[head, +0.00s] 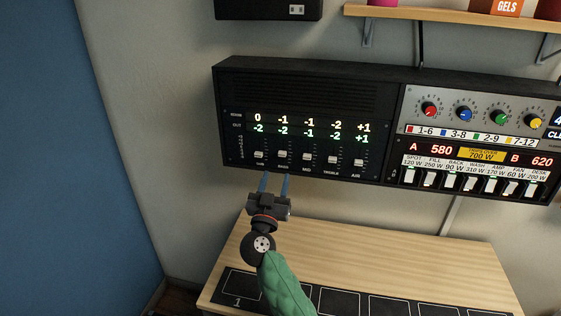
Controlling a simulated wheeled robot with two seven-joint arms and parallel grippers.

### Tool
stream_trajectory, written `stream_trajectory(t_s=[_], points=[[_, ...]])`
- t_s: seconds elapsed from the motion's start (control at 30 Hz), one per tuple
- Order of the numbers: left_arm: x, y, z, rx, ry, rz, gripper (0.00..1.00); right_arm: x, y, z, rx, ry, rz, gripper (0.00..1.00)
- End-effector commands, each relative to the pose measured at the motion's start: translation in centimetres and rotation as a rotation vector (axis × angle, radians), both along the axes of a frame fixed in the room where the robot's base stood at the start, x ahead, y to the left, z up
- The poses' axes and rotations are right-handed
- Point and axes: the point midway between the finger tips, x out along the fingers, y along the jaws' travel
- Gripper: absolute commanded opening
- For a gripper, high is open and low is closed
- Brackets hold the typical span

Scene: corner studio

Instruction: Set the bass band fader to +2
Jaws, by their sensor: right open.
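The black equalizer panel (300,125) is on the wall unit, with a row of faders labelled SUB, BASS, MID, TREBLE and AIR. The bass fader (283,156) is second from the left, its white cap low on its slot. The lit readouts above it (283,123) show -1 in the upper row and -2 in the lower row. My right gripper (275,180) is open and empty, its two blue fingers pointing up just below the sub and bass faders. It appears below the bass cap in the picture; the depth gap is unclear. My left gripper is out of view.
The sub fader (259,154) and mid fader (307,157) flank the bass fader closely. A panel with coloured knobs and white switches (455,183) adjoins on the right. A wooden desk (400,265) with a row of dark numbered squares lies below. A blue wall (60,150) is at left.

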Motion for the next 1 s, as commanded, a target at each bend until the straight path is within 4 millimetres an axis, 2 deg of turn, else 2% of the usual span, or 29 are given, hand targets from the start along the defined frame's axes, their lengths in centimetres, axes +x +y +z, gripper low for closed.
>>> stream_trajectory(t_s=[0.5,0.93,1.0], points=[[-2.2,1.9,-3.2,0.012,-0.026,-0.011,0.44,5.7,-1.9,2.7,-0.001,-0.003,0.001,0.44],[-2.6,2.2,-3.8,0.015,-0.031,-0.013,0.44,6.5,-2.1,2.9,0.001,-0.002,0.002,0.44],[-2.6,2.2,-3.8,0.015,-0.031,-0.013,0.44,6.5,-2.1,2.9,0.001,-0.002,0.002,0.32]])
